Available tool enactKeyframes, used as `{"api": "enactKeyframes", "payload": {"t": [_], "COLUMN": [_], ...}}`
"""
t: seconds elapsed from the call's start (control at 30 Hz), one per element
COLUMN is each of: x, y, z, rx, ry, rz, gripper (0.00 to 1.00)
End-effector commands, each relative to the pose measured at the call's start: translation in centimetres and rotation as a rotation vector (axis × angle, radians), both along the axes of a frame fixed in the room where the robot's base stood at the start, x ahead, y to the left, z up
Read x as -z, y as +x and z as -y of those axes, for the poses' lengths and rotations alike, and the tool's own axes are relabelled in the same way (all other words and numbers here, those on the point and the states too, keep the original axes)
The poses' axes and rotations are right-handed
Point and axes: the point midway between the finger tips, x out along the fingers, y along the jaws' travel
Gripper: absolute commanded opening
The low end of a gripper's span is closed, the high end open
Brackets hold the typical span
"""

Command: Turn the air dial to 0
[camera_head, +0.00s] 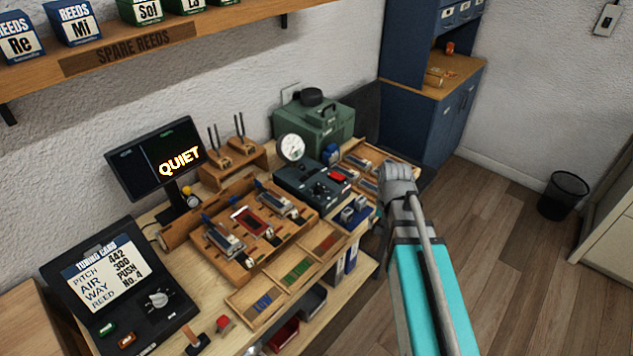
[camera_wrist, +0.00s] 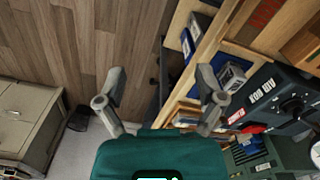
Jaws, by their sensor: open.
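The dark air box (camera_head: 300,190) stands on the workbench, with a round white gauge (camera_head: 291,147) on top and a red part at its right. Its dial (camera_head: 320,188) is a small dark knob with a pale mark; the number it points to is too small to read. In the wrist view the box, lettered "AIR BOX" (camera_wrist: 262,92), is at the right, and the dial (camera_wrist: 292,106) is near the right edge. My gripper (camera_wrist: 160,100) is open and empty, its fingers apart. In the head view my gripper (camera_head: 397,180) is right of the box, apart from the dial.
A green machine (camera_head: 318,125) stands behind the air box. Wooden trays (camera_head: 300,262) and a reed jig (camera_head: 245,232) lie to the left. A screen (camera_head: 155,158) reads "QUIET"; a tuning card (camera_head: 100,275) lists air 300.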

Motion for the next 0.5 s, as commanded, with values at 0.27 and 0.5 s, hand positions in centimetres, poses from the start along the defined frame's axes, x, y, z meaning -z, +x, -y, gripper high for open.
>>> {"api": "enactKeyframes", "payload": {"t": [0.27,0.5], "x": [-4.5,-7.6], "y": [8.1,13.9], "z": [-5.9,-11.8], "rx": [0.347,0.655], "ry": [0.000,0.001], "rz": [0.000,0.001], "gripper": [0.88,0.88]}}
